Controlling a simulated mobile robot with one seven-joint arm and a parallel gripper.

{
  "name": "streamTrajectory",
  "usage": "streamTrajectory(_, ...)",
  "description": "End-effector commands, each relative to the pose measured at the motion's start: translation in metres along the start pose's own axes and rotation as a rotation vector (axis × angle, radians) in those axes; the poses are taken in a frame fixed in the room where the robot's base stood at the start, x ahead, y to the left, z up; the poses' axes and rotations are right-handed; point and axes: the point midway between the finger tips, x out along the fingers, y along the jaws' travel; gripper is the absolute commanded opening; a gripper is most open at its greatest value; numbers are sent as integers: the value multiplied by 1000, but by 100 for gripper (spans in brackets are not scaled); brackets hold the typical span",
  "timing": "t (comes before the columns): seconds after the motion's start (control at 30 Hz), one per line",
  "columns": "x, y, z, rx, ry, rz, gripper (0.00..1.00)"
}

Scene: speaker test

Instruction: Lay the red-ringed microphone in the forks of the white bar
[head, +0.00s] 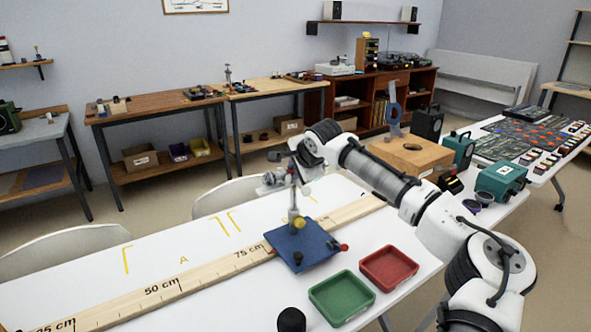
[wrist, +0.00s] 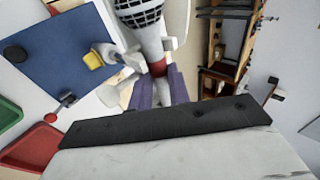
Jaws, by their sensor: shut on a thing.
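The microphone (wrist: 148,42) has a dark mesh head and a pale body with a red ring (wrist: 157,68). My gripper (wrist: 160,88) is shut on it just below the ring. White prongs of the forked bar (wrist: 110,60) show close on both sides of the microphone in the wrist view. I cannot tell whether the microphone touches or rests in the forks. In the head view, my gripper (head: 290,172) is at the top of the stand (head: 294,200), above its blue base plate (head: 302,247). The microphone is small and unclear there.
A green tray (head: 341,298) and a red tray (head: 389,268) sit right of the blue plate. A wooden ruler (head: 150,288) runs along the white table, partly under the plate. A wooden box (head: 412,157) and teal cases (head: 502,180) stand behind.

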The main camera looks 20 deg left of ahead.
Motion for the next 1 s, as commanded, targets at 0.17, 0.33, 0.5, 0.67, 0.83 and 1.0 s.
streamTrajectory(0.17, 0, 0, 0, 0, 0, -1, 0)
streamTrajectory(0.33, 0, 0, 0, 0, 0, -1, 34)
streamTrajectory(0.5, 0, 1, 0, 0, 0, 2, 44)
streamTrajectory(0.67, 1, 3, 0, 1, -1, 6, 44)
streamTrajectory(0.83, -14, 4, 0, 2, -1, 4, 44)
streamTrajectory(1.0, -51, 2, 0, 1, -1, -2, 44)
